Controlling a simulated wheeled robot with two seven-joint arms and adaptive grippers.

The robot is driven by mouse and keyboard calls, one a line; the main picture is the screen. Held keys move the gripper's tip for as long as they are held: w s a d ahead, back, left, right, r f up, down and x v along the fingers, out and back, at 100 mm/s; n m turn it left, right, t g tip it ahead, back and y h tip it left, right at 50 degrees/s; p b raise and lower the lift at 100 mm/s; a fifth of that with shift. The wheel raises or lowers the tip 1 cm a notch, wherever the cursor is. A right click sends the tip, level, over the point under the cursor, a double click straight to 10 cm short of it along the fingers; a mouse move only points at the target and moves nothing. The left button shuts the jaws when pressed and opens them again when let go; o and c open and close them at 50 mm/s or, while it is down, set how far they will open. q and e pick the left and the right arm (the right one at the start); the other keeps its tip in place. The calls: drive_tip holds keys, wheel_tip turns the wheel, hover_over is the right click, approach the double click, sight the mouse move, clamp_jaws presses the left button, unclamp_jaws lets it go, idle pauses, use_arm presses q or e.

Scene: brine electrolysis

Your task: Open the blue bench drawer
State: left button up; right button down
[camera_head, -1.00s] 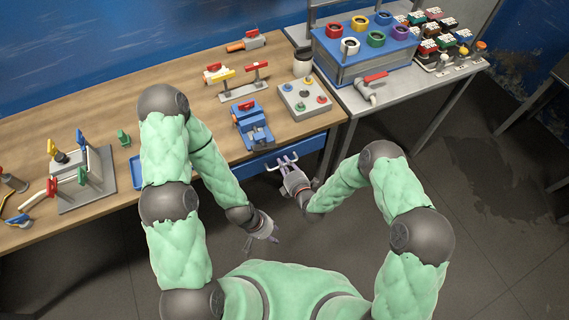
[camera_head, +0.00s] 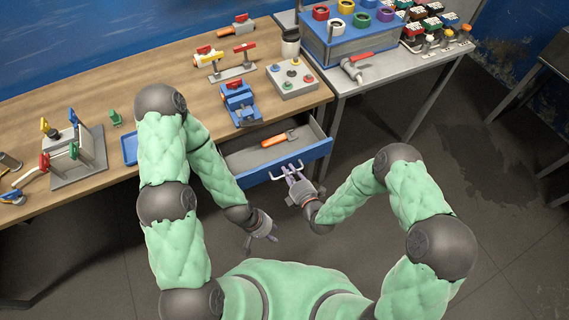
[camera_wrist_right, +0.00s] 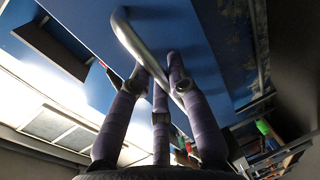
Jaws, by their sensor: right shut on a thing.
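The blue bench drawer (camera_head: 318,153) stands pulled out from under the wooden bench. Its grey inside shows, with an orange-handled tool (camera_head: 278,139) lying in it. My right gripper (camera_head: 291,174) is at the drawer's metal handle (camera_head: 276,175), and in the right wrist view its purple fingers (camera_wrist_right: 160,82) close around the handle bar (camera_wrist_right: 127,37). My left gripper (camera_head: 262,240) hangs empty in front of the bench, left of the right gripper, with its fingers spread apart.
On the bench above the drawer are a blue vise (camera_head: 239,104) and a grey button box (camera_head: 293,78). A metal side table (camera_head: 388,68) stands to the right. The floor in front of the drawer is clear apart from my arms.

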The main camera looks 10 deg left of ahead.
drive_tip(key=f+v, duration=0.1)
drive_tip(key=v, duration=0.5)
drive_tip(key=shift+s+d+b, duration=0.25)
drive_tip(key=shift+s+b, duration=0.1)
drive_tip(key=shift+s, duration=0.1)
drive_tip(key=shift+f, duration=0.15)
drive_tip(key=c, duration=1.2)
unclamp_jaws()
drive_tip(key=shift+o, duration=0.2)
drive_tip(key=shift+w, duration=0.1)
drive_tip(key=v, duration=1.2)
